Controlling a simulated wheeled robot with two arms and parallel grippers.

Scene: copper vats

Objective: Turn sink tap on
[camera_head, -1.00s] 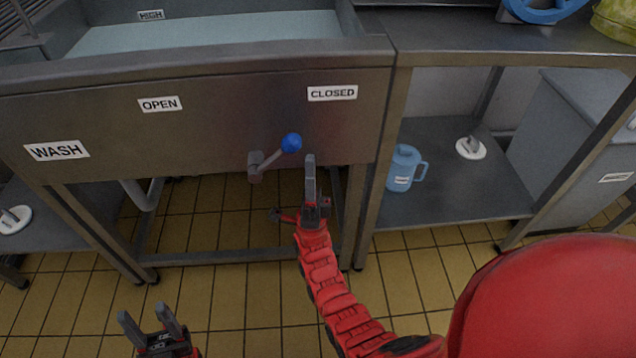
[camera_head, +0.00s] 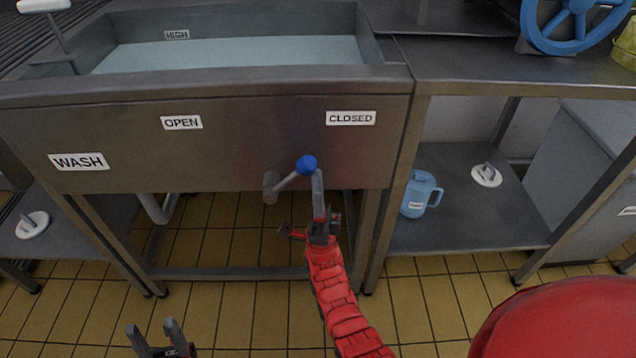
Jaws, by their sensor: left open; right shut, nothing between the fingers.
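The steel wash sink (camera_head: 130,90) holds water. A lever with a blue ball knob (camera_head: 307,165) sticks out of its front, angled up to the right toward the CLOSED label (camera_head: 350,118). The OPEN label (camera_head: 182,122) is further left. At the back left of the sink stands a grey post with a white handle (camera_head: 44,5), cut by the frame's top; it may be the tap. My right gripper (camera_head: 318,178) is shut and empty, its tips just below and right of the blue knob; I cannot tell whether they touch. My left gripper (camera_head: 155,330) is open and empty at the bottom.
A steel table (camera_head: 480,68) stands right of the sink, with a blue valve wheel (camera_head: 576,25) on top. A blue jug (camera_head: 419,194) and a white disc fitting (camera_head: 487,175) are on its lower shelf (camera_head: 470,215). Tiled floor (camera_head: 230,305) lies in front.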

